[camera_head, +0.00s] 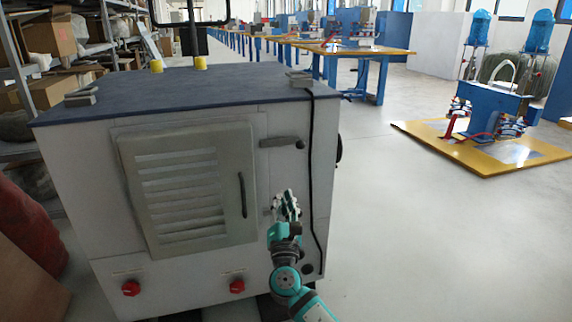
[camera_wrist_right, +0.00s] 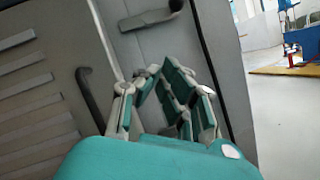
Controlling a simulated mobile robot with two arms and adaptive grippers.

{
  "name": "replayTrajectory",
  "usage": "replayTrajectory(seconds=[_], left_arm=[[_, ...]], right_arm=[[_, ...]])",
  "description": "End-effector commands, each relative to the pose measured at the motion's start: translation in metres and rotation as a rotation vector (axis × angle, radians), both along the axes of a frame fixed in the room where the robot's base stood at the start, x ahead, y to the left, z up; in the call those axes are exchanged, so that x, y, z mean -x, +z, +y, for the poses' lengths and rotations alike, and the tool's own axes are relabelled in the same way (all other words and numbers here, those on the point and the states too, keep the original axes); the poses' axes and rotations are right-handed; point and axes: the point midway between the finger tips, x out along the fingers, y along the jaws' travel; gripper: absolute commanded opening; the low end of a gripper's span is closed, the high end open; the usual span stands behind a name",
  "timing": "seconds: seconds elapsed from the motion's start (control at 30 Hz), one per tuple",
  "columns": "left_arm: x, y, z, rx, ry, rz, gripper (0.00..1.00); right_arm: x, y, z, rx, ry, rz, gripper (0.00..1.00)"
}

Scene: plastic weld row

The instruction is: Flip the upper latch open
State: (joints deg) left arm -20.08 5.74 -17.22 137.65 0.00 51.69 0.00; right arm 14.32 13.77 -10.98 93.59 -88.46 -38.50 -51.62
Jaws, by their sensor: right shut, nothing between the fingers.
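The upper latch (camera_head: 281,142) is a dark grey bar on the front of the white cabinet (camera_head: 90,200), right of the louvred door's top corner. It lies about level, with a rounded end at its right. It also shows at the top of the right wrist view (camera_wrist_right: 146,19). My right gripper (camera_head: 287,198) is in front of the cabinet, below the upper latch and apart from it in the picture. Its fingers (camera_wrist_right: 160,72) are shut and empty. A small part of a lower fitting shows just left of the gripper, which hides the rest. My left gripper is out of view.
The louvred door (camera_head: 185,190) has a black vertical handle (camera_head: 242,195), left of my right gripper. Two red knobs (camera_head: 131,288) (camera_head: 237,286) stick out low on the cabinet. A black cable (camera_head: 312,180) hangs along its right edge.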

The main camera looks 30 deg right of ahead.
Motion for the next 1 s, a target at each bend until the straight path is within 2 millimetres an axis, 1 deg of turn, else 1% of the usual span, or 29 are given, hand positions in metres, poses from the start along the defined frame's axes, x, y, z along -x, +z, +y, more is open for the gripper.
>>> replayTrajectory(seconds=[0.2, 0.33, 0.47, 0.77, 0.8, 0.83, 0.9, 1.0], left_arm=[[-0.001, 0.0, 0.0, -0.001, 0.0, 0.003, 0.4], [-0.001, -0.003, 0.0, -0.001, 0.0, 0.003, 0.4], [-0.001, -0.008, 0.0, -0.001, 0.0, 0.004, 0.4], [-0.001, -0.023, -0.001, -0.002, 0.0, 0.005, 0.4], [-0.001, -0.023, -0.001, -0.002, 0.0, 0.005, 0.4], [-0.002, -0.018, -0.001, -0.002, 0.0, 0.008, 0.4], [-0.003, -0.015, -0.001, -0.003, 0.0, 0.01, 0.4], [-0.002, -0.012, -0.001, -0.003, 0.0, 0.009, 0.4]], right_arm=[[-0.001, 0.0, -0.001, -0.002, 0.001, 0.002, 0.0], [-0.01, 0.003, -0.005, -0.002, 0.001, 0.0, 0.0], [-0.029, 0.011, -0.015, -0.001, -0.001, -0.001, 0.0], [-0.082, 0.032, -0.044, -0.003, 0.001, 0.0, 0.0], [-0.085, 0.038, -0.047, -0.004, 0.001, -0.001, 0.0], [-0.081, 0.045, -0.05, -0.004, 0.0, -0.001, 0.0], [-0.077, 0.053, -0.054, -0.004, 0.002, 0.0, 0.0], [-0.073, 0.062, -0.06, -0.003, 0.001, 0.001, 0.0]])
